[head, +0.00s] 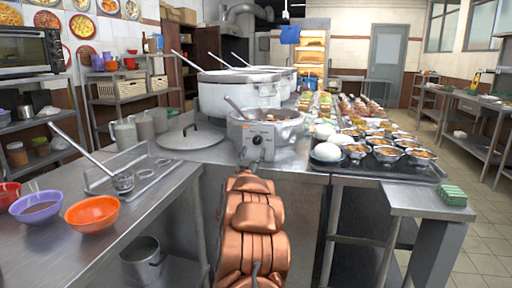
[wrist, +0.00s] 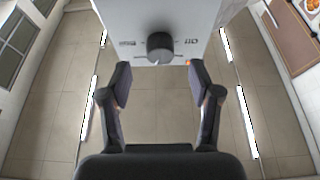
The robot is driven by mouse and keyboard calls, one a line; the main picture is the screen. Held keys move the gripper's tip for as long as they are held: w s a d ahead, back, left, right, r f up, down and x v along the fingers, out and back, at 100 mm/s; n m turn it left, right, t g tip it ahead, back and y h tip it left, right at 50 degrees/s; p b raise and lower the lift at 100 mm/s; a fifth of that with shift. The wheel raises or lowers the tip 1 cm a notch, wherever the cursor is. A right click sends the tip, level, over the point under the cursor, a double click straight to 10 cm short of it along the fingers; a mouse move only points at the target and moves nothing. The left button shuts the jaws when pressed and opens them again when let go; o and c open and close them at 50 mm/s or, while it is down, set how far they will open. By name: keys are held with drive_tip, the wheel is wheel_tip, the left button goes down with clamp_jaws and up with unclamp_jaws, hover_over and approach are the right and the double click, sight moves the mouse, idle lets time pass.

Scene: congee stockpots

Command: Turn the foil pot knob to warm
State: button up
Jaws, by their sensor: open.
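A silvery pot (head: 284,118) with an open top and a ladle in it stands at the counter's near corner. Its front control box has a dark round knob (head: 257,140). In the wrist view the knob (wrist: 160,47) sits on a pale panel (wrist: 135,18) with small dark marks to its left and right. Its pointer direction is too dark to read. My gripper (wrist: 159,82) is open and empty, its two fingers short of the knob and on either side of its line, with a visible gap. In the head view my gripper (head: 251,157) is small, just in front of the control box.
Large lidded stockpots (head: 237,95) stand behind. A loose lid (head: 191,136) lies to the left. Egg bowls and a tray of small bowls (head: 388,154) crowd the right counter. Orange (head: 92,214) and purple bowls (head: 36,208) sit at the left. Floor is clear at right.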

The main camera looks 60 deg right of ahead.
sight(256, 143)
drive_tip(key=shift+x, duration=2.3)
drive_tip(key=shift+r, duration=0.1)
drive_tip(key=c, duration=1.1)
